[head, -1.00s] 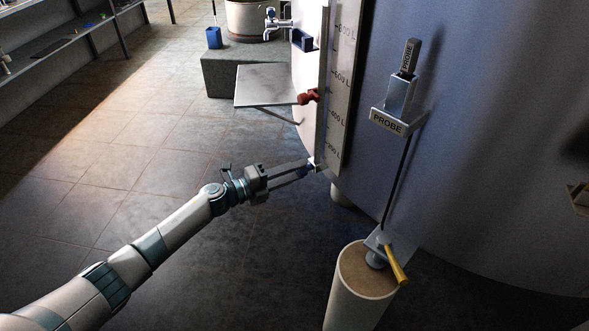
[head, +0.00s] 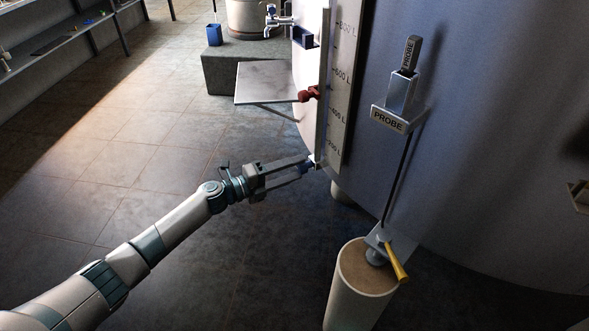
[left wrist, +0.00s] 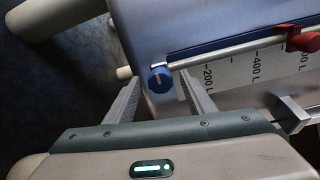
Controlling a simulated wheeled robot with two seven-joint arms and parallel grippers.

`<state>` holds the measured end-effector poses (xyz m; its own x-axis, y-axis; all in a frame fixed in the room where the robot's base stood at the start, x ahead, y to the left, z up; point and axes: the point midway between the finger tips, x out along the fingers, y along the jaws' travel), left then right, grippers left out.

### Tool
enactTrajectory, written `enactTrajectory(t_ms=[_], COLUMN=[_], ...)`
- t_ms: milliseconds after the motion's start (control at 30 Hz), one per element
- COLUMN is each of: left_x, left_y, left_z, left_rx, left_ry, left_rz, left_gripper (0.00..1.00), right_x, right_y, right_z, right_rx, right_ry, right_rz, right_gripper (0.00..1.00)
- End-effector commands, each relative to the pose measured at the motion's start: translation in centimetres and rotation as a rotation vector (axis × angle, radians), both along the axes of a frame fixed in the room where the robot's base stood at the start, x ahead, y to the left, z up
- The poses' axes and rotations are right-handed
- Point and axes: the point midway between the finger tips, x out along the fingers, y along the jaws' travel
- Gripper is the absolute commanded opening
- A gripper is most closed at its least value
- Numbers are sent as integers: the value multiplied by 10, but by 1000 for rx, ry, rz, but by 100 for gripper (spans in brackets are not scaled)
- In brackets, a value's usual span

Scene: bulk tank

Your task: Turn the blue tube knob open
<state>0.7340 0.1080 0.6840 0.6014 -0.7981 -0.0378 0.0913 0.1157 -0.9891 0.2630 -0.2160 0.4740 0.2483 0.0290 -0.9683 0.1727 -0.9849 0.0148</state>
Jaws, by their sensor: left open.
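The blue tube knob (left wrist: 160,79) is at the lower end of the sight tube, beside the 200 L mark. In the left wrist view it lies beyond and between my two fingertips. In the head view the knob (head: 308,168) is small and partly hidden by the fingers. My left gripper (head: 306,168) is open, with its fingers pointing at the knob; it also shows in the left wrist view (left wrist: 165,90). I cannot tell whether a finger touches the knob. My right gripper is not in view.
The sight tube and scale (head: 346,80) run up the tank (head: 480,120). A probe holder (head: 391,120) hangs on the tank. A cream post with a yellow handle (head: 397,264) stands right. Floor at left is clear.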

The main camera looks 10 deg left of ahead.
Motion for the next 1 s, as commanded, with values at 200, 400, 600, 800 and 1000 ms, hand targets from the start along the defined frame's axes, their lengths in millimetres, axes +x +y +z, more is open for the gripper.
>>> enactTrajectory(t_ms=[200,400,600,800,1000], left_x=[-16,-39,-64,-85,-98], left_y=[21,51,84,113,130], left_z=[0,0,1,4,5], left_rx=[1,2,3,2,2], left_ry=[1,2,3,3,1], left_rz=[0,1,1,0,0], left_gripper=[49,49,49,49,49], right_x=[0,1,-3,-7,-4], right_y=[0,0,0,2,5], right_z=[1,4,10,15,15], right_rx=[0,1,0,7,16], right_ry=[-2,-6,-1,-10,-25], right_rz=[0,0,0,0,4], right_gripper=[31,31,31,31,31])
